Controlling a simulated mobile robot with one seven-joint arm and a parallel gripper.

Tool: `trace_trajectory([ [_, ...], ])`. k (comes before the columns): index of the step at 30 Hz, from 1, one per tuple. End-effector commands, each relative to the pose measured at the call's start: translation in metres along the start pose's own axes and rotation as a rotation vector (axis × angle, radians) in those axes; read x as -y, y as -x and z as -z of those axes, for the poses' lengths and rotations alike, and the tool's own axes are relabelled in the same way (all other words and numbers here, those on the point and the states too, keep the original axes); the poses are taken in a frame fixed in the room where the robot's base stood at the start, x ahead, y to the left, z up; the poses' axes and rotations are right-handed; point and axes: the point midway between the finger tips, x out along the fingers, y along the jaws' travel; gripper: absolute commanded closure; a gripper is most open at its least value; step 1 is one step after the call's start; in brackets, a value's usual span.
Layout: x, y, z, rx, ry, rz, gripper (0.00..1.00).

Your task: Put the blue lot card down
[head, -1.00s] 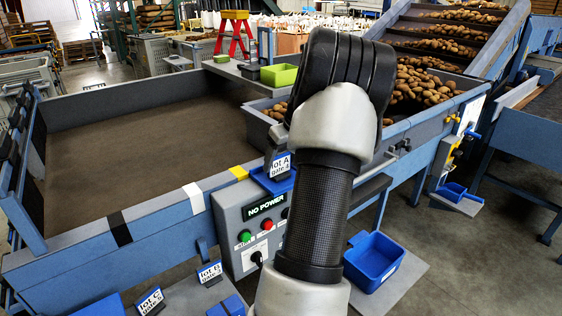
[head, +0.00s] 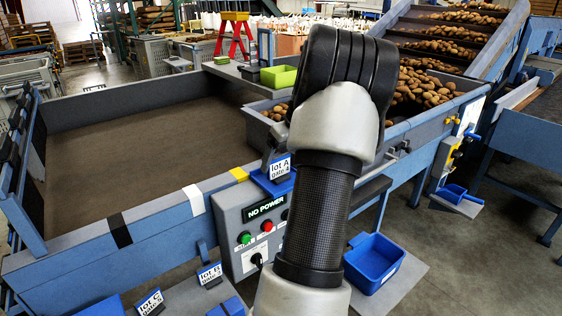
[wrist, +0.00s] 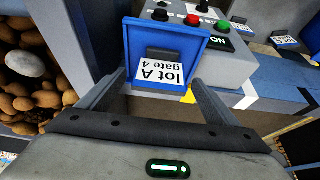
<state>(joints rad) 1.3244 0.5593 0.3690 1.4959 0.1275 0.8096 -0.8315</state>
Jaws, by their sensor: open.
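The blue lot card reads "lot A gate 4", white with a blue edge (head: 280,169). It stands at the blue tray (head: 257,179) on top of the grey control box. In the wrist view the card (wrist: 158,74) shows upside down, with a dark block behind it, against the blue tray (wrist: 137,45). My gripper (wrist: 158,80) is open, one finger on each side of the card, with gaps visible. In the head view my arm hides most of the gripper.
The control box (head: 232,231) has a "NO POWER" display, green and red buttons. Lot B (head: 209,273) and lot C (head: 150,301) cards stand lower left. A blue bin (head: 374,262) is below right. Potatoes (wrist: 30,105) lie in a hopper beside the gripper.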

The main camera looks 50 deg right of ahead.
Motion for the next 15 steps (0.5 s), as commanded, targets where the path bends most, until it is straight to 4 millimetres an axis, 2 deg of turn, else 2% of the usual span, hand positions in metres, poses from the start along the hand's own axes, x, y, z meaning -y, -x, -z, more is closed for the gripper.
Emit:
trace_trajectory([
  [1,-0.001,0.013,0.001,-0.002,-0.001,-0.004,0.15],
  [9,-0.001,0.071,0.001,-0.002,-0.001,-0.004,0.15],
  [15,0.000,0.098,0.001,-0.002,0.000,-0.002,0.15],
])
